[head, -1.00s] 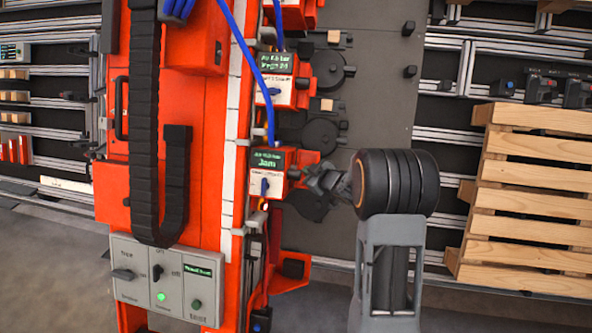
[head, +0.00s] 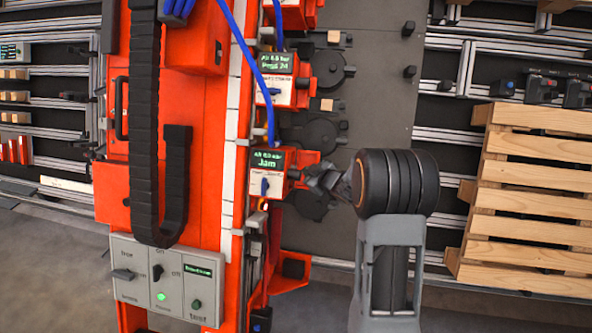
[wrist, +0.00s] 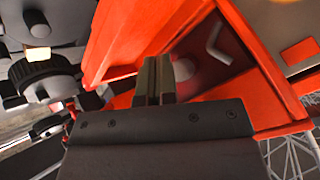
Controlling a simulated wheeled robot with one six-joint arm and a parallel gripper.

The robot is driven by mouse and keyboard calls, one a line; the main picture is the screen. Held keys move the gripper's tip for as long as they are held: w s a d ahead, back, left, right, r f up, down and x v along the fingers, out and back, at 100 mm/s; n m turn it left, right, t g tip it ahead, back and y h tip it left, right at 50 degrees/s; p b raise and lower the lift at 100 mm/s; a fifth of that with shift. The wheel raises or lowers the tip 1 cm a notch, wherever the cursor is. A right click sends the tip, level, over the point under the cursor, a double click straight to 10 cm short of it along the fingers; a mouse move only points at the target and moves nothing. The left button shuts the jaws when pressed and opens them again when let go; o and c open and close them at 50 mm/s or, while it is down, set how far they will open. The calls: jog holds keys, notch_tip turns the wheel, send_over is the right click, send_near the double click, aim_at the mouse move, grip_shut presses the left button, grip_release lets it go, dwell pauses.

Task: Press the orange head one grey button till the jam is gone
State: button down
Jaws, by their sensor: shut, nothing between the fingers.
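The lower orange head (head: 298,158) is on the red-orange column, and its green display (head: 268,161) reads "Jam". A blue switch lever (head: 265,186) sits below the display. My gripper (head: 312,180) is at the right side of this head in the head view. In the wrist view my gripper (wrist: 153,75) is shut and empty, its fingers pointing at the orange housing (wrist: 125,50).
A second orange head (head: 303,88) with a lit display is above. Blue hoses (head: 257,70) hang beside the heads. A grey control box (head: 165,285) with a green light is at lower left. Wooden pallets (head: 530,195) stand at right.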

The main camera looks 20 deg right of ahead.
jog(key=shift+a, duration=0.1)
dwell(0.3)
jog(key=shift+w+a, duration=0.2)
jog(key=shift+a, duration=0.1)
jog(key=shift+w+a, duration=0.15)
jog(key=shift+a, duration=0.05)
dwell(0.7)
jog(key=shift+w+a+r, duration=0.2)
jog(key=shift+a, duration=0.15)
jog(key=shift+w+r, duration=0.1)
jog(key=shift+r, duration=0.1)
dwell(0.7)
jog(key=shift+d, duration=0.3)
jog(key=shift+s+d, duration=0.2)
jog(key=shift+s, duration=0.15)
